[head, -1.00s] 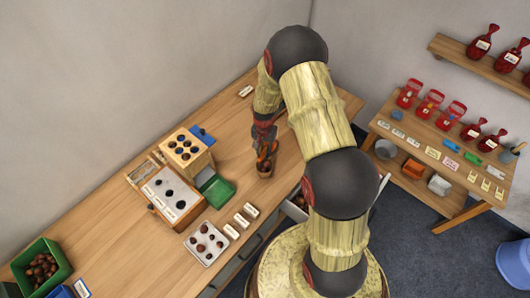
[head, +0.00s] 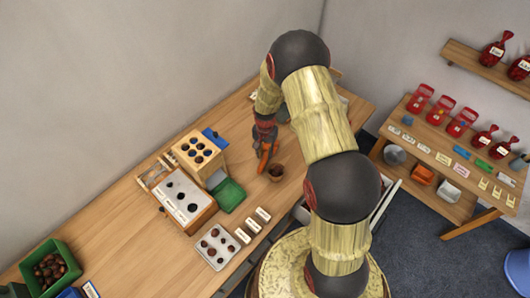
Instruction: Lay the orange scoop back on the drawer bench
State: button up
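The orange scoop (head: 264,158) hangs below my gripper (head: 265,143), just left of a small brown cup (head: 277,175). My gripper appears shut on the scoop; its fingers are small and partly dark in this view. The scoop is close above the wooden drawer bench (head: 130,230); I cannot tell whether it touches the top. The cup stands upright on the bench, and its contents look dark.
Left of the scoop stand a wooden block with holes (head: 197,153), a green tray (head: 229,195) and a box with a grey holed top (head: 184,196). A white chestnut tray (head: 213,247) and label cards (head: 252,226) lie in front. Bare bench surrounds the cup.

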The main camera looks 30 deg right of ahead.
aim_at(265, 156)
jog(key=o, duration=0.3)
notch_tip(265, 156, up, 12)
dwell(0.7)
dwell(0.5)
